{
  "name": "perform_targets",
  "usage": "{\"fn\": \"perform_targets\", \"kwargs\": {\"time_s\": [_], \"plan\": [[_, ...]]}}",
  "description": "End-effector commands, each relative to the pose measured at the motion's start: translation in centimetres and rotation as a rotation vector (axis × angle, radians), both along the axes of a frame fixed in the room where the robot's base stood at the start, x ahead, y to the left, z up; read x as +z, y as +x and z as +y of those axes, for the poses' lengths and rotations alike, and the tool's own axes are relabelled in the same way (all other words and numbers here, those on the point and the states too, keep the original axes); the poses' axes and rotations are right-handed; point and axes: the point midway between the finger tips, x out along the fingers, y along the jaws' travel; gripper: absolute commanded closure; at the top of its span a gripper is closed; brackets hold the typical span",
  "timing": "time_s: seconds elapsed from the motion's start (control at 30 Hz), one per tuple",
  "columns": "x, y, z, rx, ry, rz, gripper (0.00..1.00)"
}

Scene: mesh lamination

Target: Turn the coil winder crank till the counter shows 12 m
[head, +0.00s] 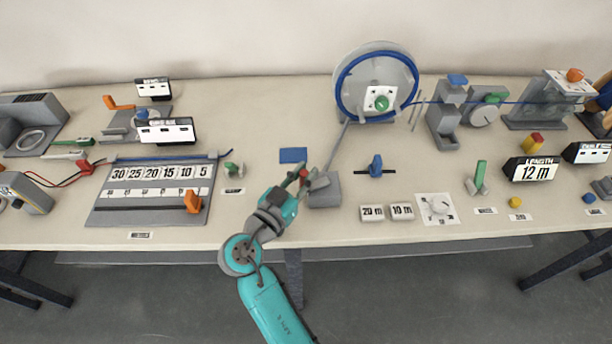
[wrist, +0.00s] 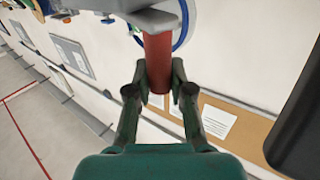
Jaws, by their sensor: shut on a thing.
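The coil winder (head: 376,62) is a grey disc with a blue coil around it, upright at the back of the bench. A grey bar runs down from it toward a grey block (head: 325,194). My gripper (head: 301,181) is at the red crank handle (head: 303,173), left of that block. In the wrist view my gripper (wrist: 158,84) has its fingers on either side of the red handle (wrist: 158,62), shut on it. The length counter (head: 530,169) at the right reads 12 m.
A blue line runs right from the coil past a grey guide (head: 446,112) and a green-handled dial (head: 485,110). Cards marked 20 m (head: 372,212) and 10 m (head: 402,212) lie near the front edge. A blue plate (head: 293,155) lies behind my gripper.

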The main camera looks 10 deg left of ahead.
Motion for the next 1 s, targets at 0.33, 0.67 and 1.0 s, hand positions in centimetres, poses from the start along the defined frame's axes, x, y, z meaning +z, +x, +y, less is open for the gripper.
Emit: {"fn": "perform_targets", "kwargs": {"time_s": [0.33, 0.67, 1.0], "plan": [[-0.23, 0.29, 0.11, -0.063, -0.001, 0.005, 1.0], [-0.28, 0.29, 0.08, -0.064, -0.001, 0.006, 1.0], [-0.14, 0.29, 0.12, -0.063, -0.001, 0.003, 0.53]]}}
